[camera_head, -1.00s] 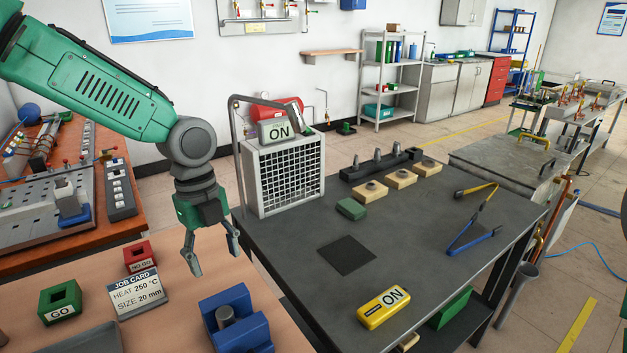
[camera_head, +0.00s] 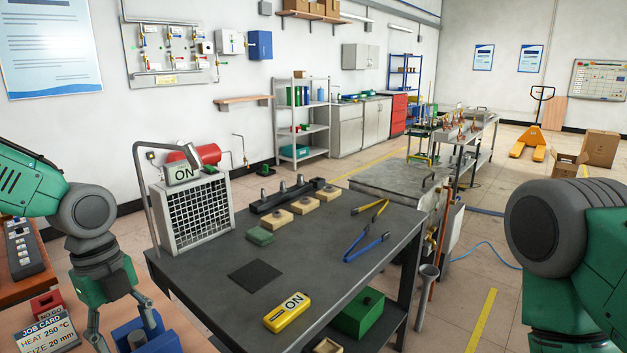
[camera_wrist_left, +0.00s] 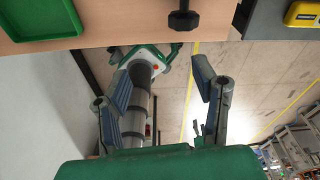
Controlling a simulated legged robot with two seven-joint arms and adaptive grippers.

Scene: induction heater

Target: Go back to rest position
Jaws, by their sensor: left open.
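My left gripper (camera_head: 124,330) hangs at the lower left of the head view, fingers pointing down and spread, with nothing between them. It shows in the left wrist view (camera_wrist_left: 161,85), with the two fingers well apart and floor and part of my own body behind them. In the head view it is in front of and partly over a blue block (camera_head: 160,336) on the wooden bench. My right arm is at the right edge of the head view, bent; its gripper is outside the picture.
A job card (camera_head: 46,333) lies left of the gripper. A green tray (camera_wrist_left: 38,17) shows in the wrist view.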

